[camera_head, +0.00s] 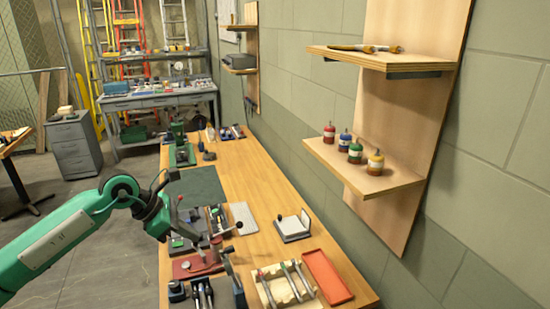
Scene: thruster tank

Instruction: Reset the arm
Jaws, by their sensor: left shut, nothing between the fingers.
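My left arm (62,238), green with dark joints, comes in from the left and reaches over the near left edge of the wooden workbench (262,190). My left gripper (174,214) is at its end, dark and small in the picture, above the bench's left side near a group of tools. It is shut and I see nothing held in it. My right arm and right gripper are not in the picture.
A red tray (327,277), a wooden rack with metal rods (283,284) and a red base (197,265) crowd the near bench. A dark green mat (203,187) lies farther back. Wall shelves (362,170) stand to the right. The bench's middle right is fairly clear.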

